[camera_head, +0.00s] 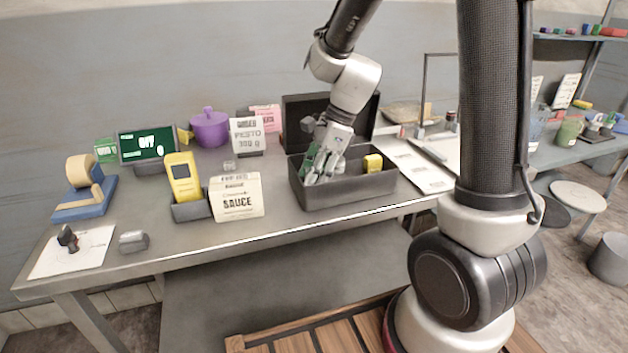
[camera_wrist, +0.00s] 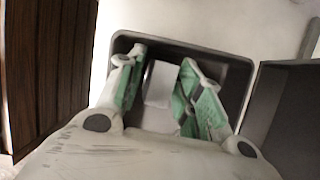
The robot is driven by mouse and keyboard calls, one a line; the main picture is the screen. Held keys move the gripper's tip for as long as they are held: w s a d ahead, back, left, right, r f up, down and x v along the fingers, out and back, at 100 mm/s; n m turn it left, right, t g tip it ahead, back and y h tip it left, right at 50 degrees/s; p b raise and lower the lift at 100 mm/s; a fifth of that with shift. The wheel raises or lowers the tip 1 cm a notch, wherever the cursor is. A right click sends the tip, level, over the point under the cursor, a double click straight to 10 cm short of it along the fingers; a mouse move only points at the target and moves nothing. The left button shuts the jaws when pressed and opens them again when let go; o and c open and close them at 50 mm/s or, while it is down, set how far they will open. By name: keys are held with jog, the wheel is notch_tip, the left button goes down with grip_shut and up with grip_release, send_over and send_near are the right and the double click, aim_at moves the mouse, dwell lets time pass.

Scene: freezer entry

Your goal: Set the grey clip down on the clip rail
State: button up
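My gripper (camera_head: 325,165) reaches down into an open dark grey box (camera_head: 350,192) on the table. In the wrist view its green-padded fingers (camera_wrist: 163,75) stand apart inside the box rim (camera_wrist: 190,45). A pale grey block (camera_wrist: 158,84), perhaps the grey clip, lies between the fingers; a gap shows beside it, and I cannot make out its shape clearly. In the head view the fingers and box wall hide this block. A yellow block (camera_head: 373,163) sits in the box, right of my gripper. I cannot pick out the clip rail with certainty.
Left of the box stand a sauce card (camera_head: 236,197), a yellow handheld device (camera_head: 182,178), a purple pot (camera_head: 209,128) and a blue tape dispenser (camera_head: 84,200). A small grey block (camera_head: 133,241) lies near the front edge. The box's raised lid (camera_head: 300,112) stands behind.

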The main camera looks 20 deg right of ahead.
jog(key=shift+f, duration=0.15)
jog(key=shift+c, duration=0.2)
jog(key=c, duration=0.6)
